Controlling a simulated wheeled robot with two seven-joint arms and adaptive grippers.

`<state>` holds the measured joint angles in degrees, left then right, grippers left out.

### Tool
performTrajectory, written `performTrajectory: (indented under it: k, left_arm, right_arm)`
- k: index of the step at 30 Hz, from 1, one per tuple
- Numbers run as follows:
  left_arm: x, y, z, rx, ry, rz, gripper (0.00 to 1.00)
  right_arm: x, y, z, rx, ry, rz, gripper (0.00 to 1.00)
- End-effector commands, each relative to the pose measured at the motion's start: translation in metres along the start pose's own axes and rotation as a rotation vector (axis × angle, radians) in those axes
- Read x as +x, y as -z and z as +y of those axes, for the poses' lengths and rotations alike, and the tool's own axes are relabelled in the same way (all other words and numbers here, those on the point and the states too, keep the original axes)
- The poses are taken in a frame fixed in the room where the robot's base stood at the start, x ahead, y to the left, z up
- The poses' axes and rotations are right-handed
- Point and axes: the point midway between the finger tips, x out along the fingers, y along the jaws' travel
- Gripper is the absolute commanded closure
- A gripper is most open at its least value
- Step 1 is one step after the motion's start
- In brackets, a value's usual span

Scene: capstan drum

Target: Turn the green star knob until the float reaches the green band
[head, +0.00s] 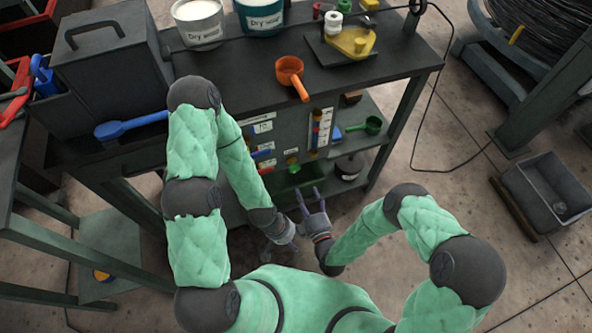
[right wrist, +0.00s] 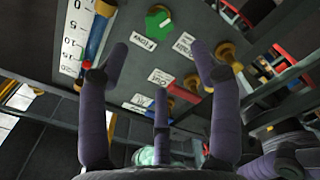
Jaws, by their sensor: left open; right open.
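The green star knob (right wrist: 158,22) is on a dark panel in the right wrist view, just above a label reading "Flow". It shows small in the head view (head: 292,161). Left of it is the gauge tube (right wrist: 97,38) with a white numbered scale and blue and red parts. The gauge also shows in the head view (head: 321,130). I cannot make out the float or green band. My right gripper (head: 309,191) is open and empty below the knob, its fingers (right wrist: 158,62) spread and apart from it. My left gripper (head: 284,240) is open, lower and left.
The panel has other labelled knobs, including a red one (right wrist: 178,91). On the bench top (head: 250,75) above are an orange scoop (head: 290,75) and two tubs. A green scoop (head: 372,125) is right of the gauge. A grey bin (head: 550,190) stands on the floor at right.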

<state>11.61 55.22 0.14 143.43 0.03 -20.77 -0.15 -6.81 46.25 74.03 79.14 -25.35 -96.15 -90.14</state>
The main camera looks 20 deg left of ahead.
Motion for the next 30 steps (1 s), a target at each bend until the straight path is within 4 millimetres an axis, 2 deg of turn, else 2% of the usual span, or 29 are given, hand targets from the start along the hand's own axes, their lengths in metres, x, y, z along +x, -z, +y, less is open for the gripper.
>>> performTrajectory:
  k: [6,13,18,22,30]
  left_arm:
    - [-0.009,0.000,0.003,0.000,0.000,0.000,0.43]
    - [-0.014,-0.001,0.005,0.000,0.000,0.000,0.43]
    - [-0.014,-0.001,0.005,0.000,0.000,0.000,0.43]
    - [-0.011,0.000,0.004,0.000,0.000,0.000,0.43]
    - [0.001,0.000,0.000,0.000,0.000,0.000,0.43]
  right_arm:
    - [0.000,0.001,0.003,0.453,-0.002,-0.001,0.36]
    - [-0.001,0.001,0.004,0.791,-0.006,0.000,0.36]
    - [0.001,0.000,0.004,0.875,-0.007,0.002,0.36]
    - [0.011,0.000,0.003,0.879,-0.006,0.004,0.36]
    - [0.056,0.001,0.002,0.877,-0.007,0.006,0.36]
